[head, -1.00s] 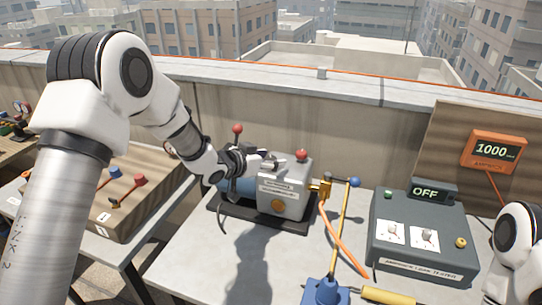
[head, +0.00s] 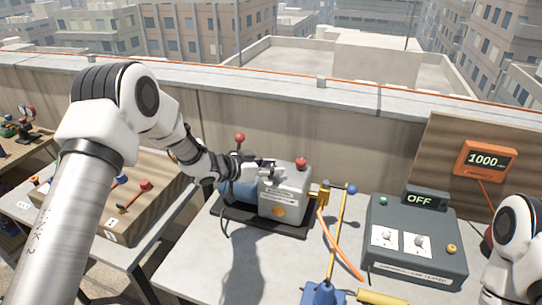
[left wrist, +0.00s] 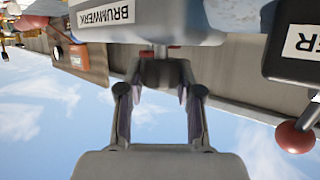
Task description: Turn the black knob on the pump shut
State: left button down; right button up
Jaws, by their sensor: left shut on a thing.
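The pump (head: 290,199) is a grey and blue unit on a black base on the grey table. My left gripper (head: 271,170) is at the top of the pump, between its two red-tipped parts. In the left wrist view, which looks upside down, my left gripper's fingers (left wrist: 162,82) are closed on a dark knob (left wrist: 162,70) next to the pump body (left wrist: 190,28). The knob is mostly hidden by the gripper in the head view, and its turn position cannot be read. My right gripper is out of view; only part of that arm shows at the right edge.
A dark tester box (head: 415,268) with an OFF display stands to the right. An orange 1000 readout (head: 485,160) hangs behind it. A blue stand with a yellow rod (head: 341,225) and an orange hose (head: 345,252) are right of the pump. A red ball lever (head: 239,138) rises behind my gripper.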

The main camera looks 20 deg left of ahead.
pick_arm(q)
jog(key=shift+w+r+m+g+h+p, duration=0.1)
jog(key=shift+r+m+g+h+p, duration=0.2)
jog(key=shift+r+m+p, duration=0.1)
jog(key=c, duration=1.9)
grip_release()
jog(key=shift+f+m+g+h, duration=0.3)
jog(key=shift+m+h, duration=0.1)
grip_shut()
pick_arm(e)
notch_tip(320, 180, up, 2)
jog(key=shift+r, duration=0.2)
pick_arm(q)
jog(key=o, duration=1.2)
grip_release()
jog(key=shift+f, duration=0.1)
jog(key=shift+c, duration=0.2)
jog(key=v, duration=1.2)
jog(key=shift+d, duration=0.1)
